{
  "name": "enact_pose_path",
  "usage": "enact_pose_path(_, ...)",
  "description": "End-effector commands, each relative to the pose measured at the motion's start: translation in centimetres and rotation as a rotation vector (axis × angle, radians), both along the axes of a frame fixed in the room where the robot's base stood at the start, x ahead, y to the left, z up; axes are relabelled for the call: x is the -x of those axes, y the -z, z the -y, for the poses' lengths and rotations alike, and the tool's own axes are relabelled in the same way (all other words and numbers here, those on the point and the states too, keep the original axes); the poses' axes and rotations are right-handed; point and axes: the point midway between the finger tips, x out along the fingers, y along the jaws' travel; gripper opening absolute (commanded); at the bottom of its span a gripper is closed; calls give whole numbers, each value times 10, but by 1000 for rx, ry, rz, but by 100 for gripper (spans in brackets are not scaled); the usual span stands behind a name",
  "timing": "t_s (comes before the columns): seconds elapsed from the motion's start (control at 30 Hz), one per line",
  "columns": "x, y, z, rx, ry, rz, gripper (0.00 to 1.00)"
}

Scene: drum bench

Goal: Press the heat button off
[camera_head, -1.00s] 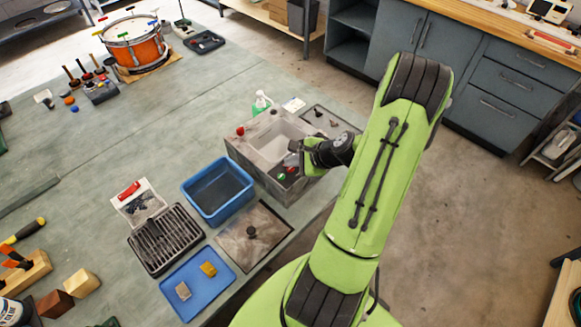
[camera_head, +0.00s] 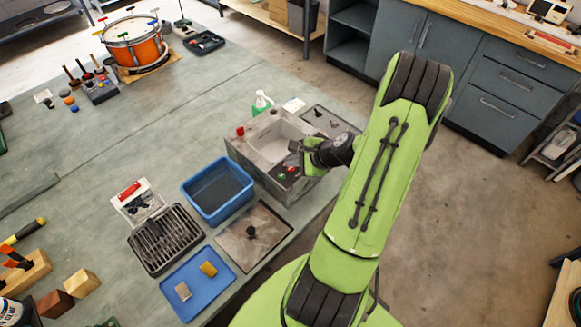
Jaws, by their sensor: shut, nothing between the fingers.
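A grey box-shaped unit with a sink basin (camera_head: 270,143) stands at the bench's right edge. Its front right part has a dark panel with a green button (camera_head: 281,177) and a red button (camera_head: 292,169). I cannot read any labels, so I cannot tell which is the heat button or whether it is pressed in. My gripper (camera_head: 292,146) is shut and empty, just above and behind the red button as seen here. It appears apart from both buttons. My wrist hides part of the unit's right side.
A blue tub (camera_head: 218,191) stands left of the unit, and a square plate with a dark knob (camera_head: 252,233) lies in front. A green bottle (camera_head: 262,102) stands behind the basin. A red piece (camera_head: 240,131) sits on its left rim. Open floor lies to the right.

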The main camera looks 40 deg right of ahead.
Motion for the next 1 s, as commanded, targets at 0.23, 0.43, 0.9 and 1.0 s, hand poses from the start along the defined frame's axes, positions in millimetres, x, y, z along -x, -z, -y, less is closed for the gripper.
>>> enact_pose_path(0.23,0,10,0,0,0,0,0)
enact_pose_path(0.43,0,9,0,0,0,0,0)
enact_pose_path(0.9,0,9,0,0,0,0,0)
enact_pose_path(1.0,0,2,0,0,0,0,0)
